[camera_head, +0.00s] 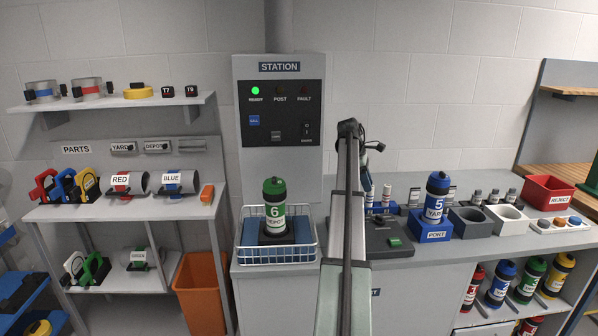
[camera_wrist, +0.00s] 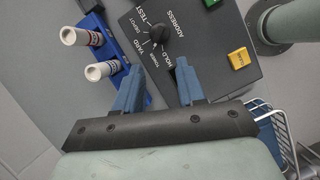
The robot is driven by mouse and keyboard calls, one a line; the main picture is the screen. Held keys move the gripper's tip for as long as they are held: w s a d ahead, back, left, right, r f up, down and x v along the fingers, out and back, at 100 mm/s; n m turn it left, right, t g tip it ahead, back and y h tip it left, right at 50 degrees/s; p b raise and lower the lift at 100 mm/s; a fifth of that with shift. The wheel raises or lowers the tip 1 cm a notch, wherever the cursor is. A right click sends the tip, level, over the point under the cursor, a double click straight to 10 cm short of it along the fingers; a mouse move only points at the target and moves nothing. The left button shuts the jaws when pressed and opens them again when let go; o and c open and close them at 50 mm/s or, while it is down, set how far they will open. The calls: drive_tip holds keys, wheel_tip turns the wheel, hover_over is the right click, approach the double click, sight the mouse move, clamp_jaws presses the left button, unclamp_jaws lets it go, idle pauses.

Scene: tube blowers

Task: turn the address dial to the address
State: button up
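The address dial (camera_wrist: 157,33) is a round black knob on a dark console (camera_wrist: 195,45) in the wrist view. Printed words around it include TEST, DEPOT, YARD and HOLD, with ADDRESS beside it. I cannot tell clearly which word its pointer faces. My gripper (camera_wrist: 159,66) is open, its two blue fingers apart with nothing between them. The fingertips appear just short of the dial in the picture; contact is not visible. In the head view, the console (camera_head: 392,250) is partly hidden by my arm. A green-capped canister (camera_head: 274,212) reads 6 DEPOT.
The canister stands in a wire basket (camera_head: 250,258). A blue canister (camera_head: 434,208) marked 5 YARD stands in the blue PORT block (camera_head: 436,235). White tubes (camera_wrist: 98,71) in a blue rack lie left of the dial. A yellow button (camera_wrist: 239,59) is on the right. The station's READY light (camera_head: 255,90) is green.

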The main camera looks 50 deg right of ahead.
drive_tip(key=w+a+n+t+h, duration=0.1)
drive_tip(key=w+a, duration=0.3)
drive_tip(key=w, duration=0.8)
drive_tip(key=w+a+n+t+h, duration=0.1)
drive_tip(key=w+a+t, duration=0.3)
drive_tip(key=w, duration=0.7)
drive_tip(key=shift+w+a+r+t+h, duration=0.3)
drive_tip(key=shift+w+a+h, duration=0.05)
drive_tip(key=shift+a+h, duration=0.4)
drive_tip(key=shift+o, duration=0.2)
drive_tip(key=shift+d, duration=0.1)
